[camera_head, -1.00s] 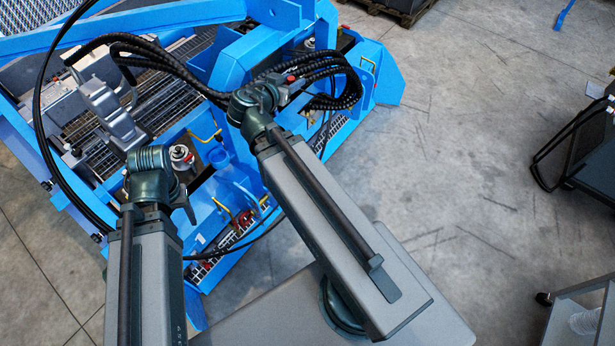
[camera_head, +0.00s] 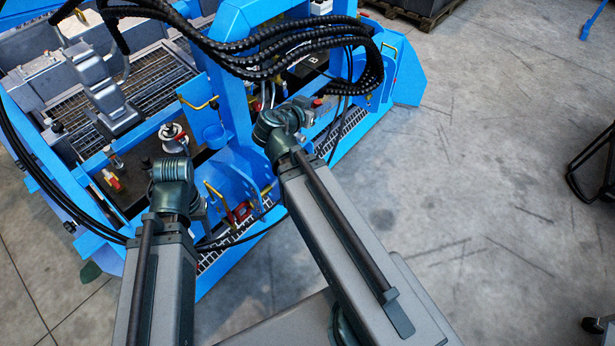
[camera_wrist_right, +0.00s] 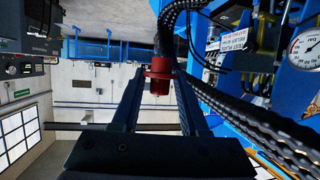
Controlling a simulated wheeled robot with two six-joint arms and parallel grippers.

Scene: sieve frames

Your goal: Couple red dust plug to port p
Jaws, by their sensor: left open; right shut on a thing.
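The red dust plug (camera_wrist_right: 158,75) sits between the fingers of my right gripper (camera_wrist_right: 159,88) in the right wrist view. My right gripper is shut on it. A small red spot in the head view (camera_head: 318,102), at the right wrist's tip, appears to be the same plug. A black hose shows just beyond the plug; I cannot tell whether they touch. My left gripper (camera_head: 198,208) is mostly hidden below its wrist, over the blue machine's front, and is open. I cannot pick out port p by its label.
The blue machine frame (camera_head: 228,75) stands ahead, with ribbed black hoses (camera_head: 270,45) arching above the right wrist. A silver-and-red fitting (camera_head: 173,138) stands left of the post. A pressure gauge (camera_wrist_right: 306,48) is at right in the wrist view.

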